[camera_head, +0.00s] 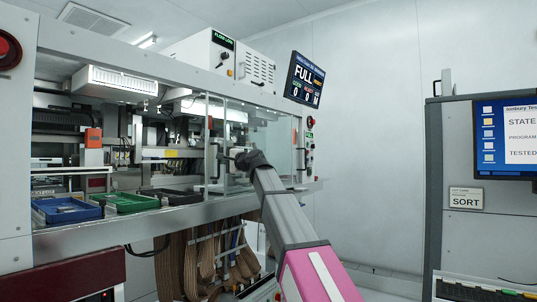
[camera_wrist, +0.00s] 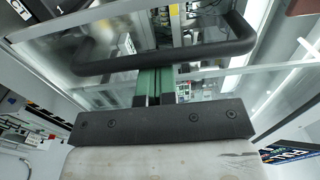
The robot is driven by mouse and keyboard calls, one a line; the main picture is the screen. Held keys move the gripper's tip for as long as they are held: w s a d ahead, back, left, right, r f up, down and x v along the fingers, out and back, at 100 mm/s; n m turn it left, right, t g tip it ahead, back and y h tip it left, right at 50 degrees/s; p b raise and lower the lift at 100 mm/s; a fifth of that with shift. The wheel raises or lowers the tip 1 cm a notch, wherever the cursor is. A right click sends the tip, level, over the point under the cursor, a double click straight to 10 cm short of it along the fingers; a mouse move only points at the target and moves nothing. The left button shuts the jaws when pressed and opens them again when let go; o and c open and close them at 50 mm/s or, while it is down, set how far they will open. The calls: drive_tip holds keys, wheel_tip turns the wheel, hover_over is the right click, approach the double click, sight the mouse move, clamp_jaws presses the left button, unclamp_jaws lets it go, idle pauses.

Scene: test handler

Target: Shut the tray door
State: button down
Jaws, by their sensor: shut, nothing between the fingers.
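The tray door is a clear panel (camera_head: 237,118) on the front of the handler, at the middle of the head view. Its dark bar handle (camera_wrist: 110,66) spans the upper part of the wrist view; in the head view a handle (camera_head: 216,163) shows just left of my gripper. My gripper (camera_head: 240,158) is at the door front. In the wrist view its green-grey fingers (camera_wrist: 154,76) are together and empty, pointing at the handle bar. The fingertips overlap the bar in the picture; I cannot tell whether they touch it.
Blue (camera_head: 68,212), green (camera_head: 130,203) and black (camera_head: 170,197) trays stand on the ledge left of the door. A status screen (camera_head: 304,79) reads FULL. Cables (camera_head: 205,255) hang below the ledge. A cabinet with a monitor (camera_head: 507,137) stands at the right.

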drive_tip(key=s+a, duration=0.7)
drive_tip(key=s, duration=0.2)
drive_tip(key=shift+s+a, duration=0.25)
drive_tip(key=shift+s, duration=0.05)
idle(0.4)
drive_tip(key=s+a, duration=1.2)
drive_tip(key=s, duration=0.3)
drive_tip(key=shift+s, duration=0.4)
drive_tip(key=shift+a, duration=0.2)
idle(0.3)
drive_tip(key=s+a, duration=1.2)
drive_tip(key=s, duration=0.3)
drive_tip(key=shift+s, duration=0.4)
drive_tip(key=shift+a, duration=0.15)
idle(0.4)
drive_tip(key=s+d, duration=0.3)
drive_tip(key=s, duration=0.2)
drive_tip(key=shift+d, duration=0.35)
idle(0.7)
